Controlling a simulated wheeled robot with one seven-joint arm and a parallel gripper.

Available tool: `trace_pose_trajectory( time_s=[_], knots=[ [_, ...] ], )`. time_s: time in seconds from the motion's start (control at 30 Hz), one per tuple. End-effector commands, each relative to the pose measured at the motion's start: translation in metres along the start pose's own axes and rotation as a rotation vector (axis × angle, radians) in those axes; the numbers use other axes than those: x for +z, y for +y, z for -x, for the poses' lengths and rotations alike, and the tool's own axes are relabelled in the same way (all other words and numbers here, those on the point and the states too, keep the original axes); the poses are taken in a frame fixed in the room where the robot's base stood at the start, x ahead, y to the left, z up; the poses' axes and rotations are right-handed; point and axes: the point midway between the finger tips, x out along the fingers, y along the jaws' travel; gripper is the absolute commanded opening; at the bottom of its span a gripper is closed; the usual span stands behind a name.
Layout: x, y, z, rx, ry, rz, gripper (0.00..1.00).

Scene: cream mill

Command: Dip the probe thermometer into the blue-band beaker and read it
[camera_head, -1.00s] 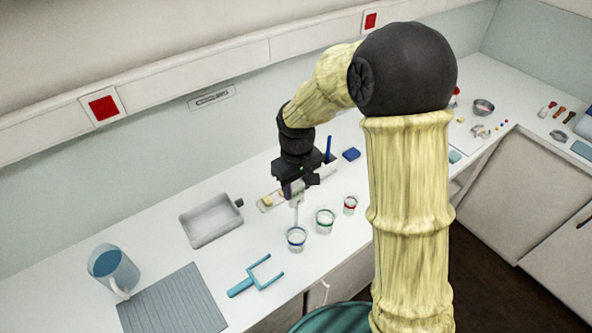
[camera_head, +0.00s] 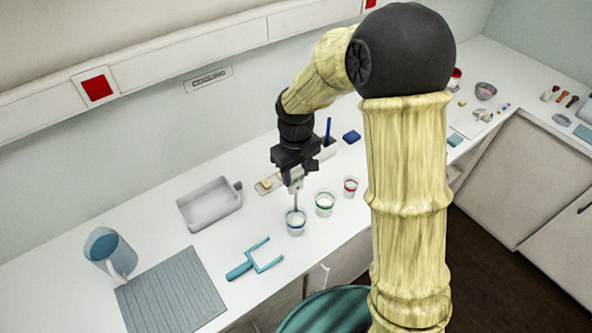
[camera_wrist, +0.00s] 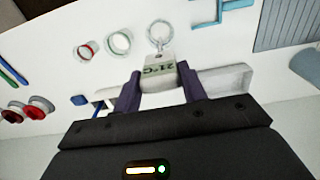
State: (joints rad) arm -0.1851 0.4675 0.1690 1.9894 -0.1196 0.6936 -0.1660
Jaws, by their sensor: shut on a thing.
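The probe thermometer (camera_wrist: 158,72) is a pale block with a small display that appears to read 21°C in the wrist view. My gripper (camera_head: 296,180) is shut on it, with dark fingers on either side in the wrist view (camera_wrist: 160,84). The thin grey probe points down to the blue-band beaker (camera_head: 296,223), and its lower end appears to be inside the rim. The beaker stands upright on the counter and also shows in the wrist view (camera_wrist: 159,32). The exact depth of the tip is hard to tell.
A green-band beaker (camera_head: 324,204) and a red-band beaker (camera_head: 350,187) stand to the right. A grey tray (camera_head: 210,207) is at left, a blue forked tool (camera_head: 255,260) in front. A jug (camera_head: 108,254) and ribbed mat (camera_head: 172,299) lie farther left. A holder (camera_head: 327,148) stands behind.

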Motion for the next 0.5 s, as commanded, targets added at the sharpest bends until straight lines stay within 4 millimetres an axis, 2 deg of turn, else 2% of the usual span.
trace_pose_trajectory(
  time_s=[0.5],
  knots=[
    [0.000, 0.000, -0.036, 0.000, -0.001, 0.000, 0.21]
  ],
)
